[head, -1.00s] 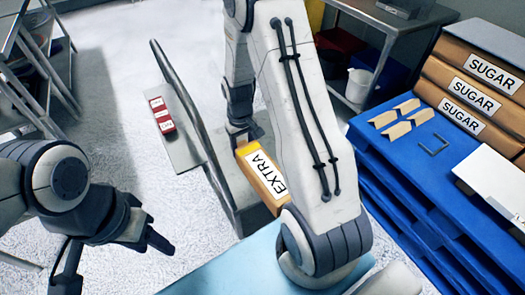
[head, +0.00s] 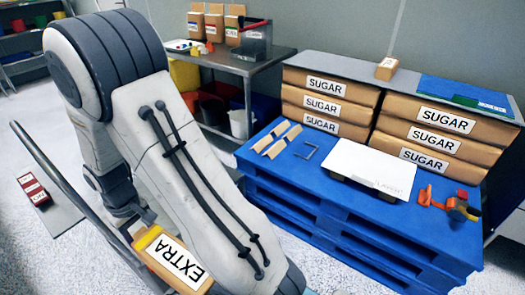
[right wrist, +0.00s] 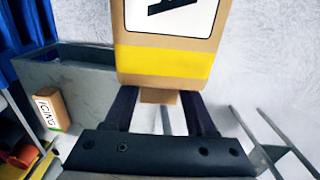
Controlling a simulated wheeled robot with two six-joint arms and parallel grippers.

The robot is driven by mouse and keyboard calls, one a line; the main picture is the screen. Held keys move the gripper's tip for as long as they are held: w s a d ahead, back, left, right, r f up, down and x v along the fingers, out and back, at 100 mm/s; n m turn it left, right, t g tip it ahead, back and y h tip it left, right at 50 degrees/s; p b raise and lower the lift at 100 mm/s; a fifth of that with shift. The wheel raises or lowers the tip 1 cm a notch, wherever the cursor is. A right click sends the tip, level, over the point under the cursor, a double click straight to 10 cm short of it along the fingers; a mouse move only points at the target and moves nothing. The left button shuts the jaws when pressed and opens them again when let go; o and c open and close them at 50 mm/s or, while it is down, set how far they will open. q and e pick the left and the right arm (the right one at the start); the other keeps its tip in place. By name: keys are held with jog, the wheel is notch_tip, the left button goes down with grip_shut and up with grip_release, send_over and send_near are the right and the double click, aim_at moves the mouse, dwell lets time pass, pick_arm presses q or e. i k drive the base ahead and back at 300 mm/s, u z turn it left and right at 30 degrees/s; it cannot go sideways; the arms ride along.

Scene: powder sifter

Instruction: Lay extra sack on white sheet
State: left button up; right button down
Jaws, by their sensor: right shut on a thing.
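My right gripper (head: 136,222) is shut on the end of the extra sack (head: 178,262), a brown sack with a white EXTRA label and a yellow band. In the right wrist view the two fingers (right wrist: 163,98) hold the sack (right wrist: 166,40) by a small brown tab beyond the yellow band. The white sheet (head: 372,168) lies flat on the blue pallet (head: 262,170), in front of the sugar sacks, to the right of the held sack and clear of it. My left gripper is out of view.
Sugar sacks (head: 324,105) are stacked at the pallet's back. Tan corner pieces (head: 284,138) and a grey bracket (head: 306,150) lie left of the sheet; an orange tape dispenser (head: 455,208) lies right. A metal table (head: 236,62) stands behind. An ICING sack shows in the wrist view (right wrist: 52,110).

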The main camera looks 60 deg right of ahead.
aim_at(369, 166)
jog(key=k, duration=1)
jog(key=z, duration=0.45)
jog(key=i, duration=0.25)
jog(key=z, duration=0.95)
jog(key=i, duration=0.6)
jog(key=z, duration=0.6)
jog(key=i, duration=0.8)
